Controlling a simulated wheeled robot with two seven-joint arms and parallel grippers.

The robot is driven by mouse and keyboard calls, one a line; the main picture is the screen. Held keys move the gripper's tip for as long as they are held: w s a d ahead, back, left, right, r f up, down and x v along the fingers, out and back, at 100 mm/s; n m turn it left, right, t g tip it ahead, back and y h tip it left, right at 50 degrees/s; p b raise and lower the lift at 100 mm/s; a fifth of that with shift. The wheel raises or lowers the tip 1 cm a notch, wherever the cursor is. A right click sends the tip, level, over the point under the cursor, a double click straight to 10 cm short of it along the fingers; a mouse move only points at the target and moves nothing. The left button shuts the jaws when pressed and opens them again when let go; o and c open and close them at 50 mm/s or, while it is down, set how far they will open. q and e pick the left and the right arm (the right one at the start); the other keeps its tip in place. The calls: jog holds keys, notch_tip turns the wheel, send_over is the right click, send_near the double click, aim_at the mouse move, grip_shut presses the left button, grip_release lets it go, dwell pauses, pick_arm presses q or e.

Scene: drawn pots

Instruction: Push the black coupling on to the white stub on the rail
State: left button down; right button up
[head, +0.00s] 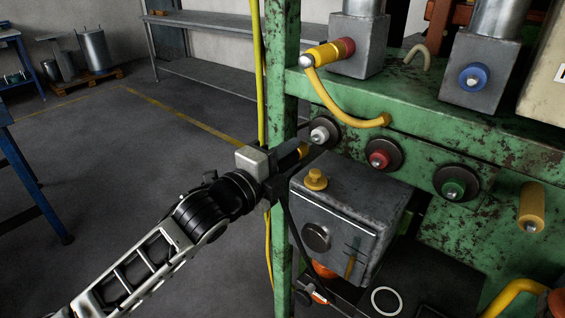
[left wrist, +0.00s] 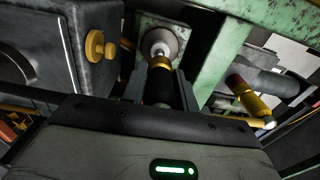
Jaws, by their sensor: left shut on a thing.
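My left gripper (head: 290,155) is shut on the black coupling, which has a yellow collar (head: 304,149) at its front end. In the left wrist view the coupling's black body (left wrist: 160,88) sits between the two fingers, collar facing away from me. The white stub (head: 320,134) sticks out of a dark round flange on the green rail (head: 345,131), the leftmost of a row. The collar is just short of the stub and looks apart from it. In the left wrist view the stub (left wrist: 160,48) shows right beyond the collar, roughly in line. My right gripper is not in view.
A red stub (head: 380,159) and a green stub (head: 453,189) follow to the right. A grey box (head: 345,215) with a yellow knob stands close below my gripper. A yellow hose (head: 340,103) hangs above the white stub. A green post (head: 281,75) stands close by.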

aim_at(301, 148)
pick_arm(q)
jog(key=shift+b+x, duration=0.3)
jog(key=shift+x, duration=0.65)
jog(key=shift+b+x, duration=0.3)
jog(key=shift+x, duration=0.45)
jog(key=shift+w+d, duration=0.1)
jog(key=shift+d, duration=0.05)
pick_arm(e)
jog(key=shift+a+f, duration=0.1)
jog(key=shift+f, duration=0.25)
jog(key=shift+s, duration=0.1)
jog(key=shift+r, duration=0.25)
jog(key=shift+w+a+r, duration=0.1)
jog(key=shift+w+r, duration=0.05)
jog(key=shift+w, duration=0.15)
pick_arm(q)
jog(key=shift+r+p, duration=0.1)
jog(key=shift+p, duration=0.35)
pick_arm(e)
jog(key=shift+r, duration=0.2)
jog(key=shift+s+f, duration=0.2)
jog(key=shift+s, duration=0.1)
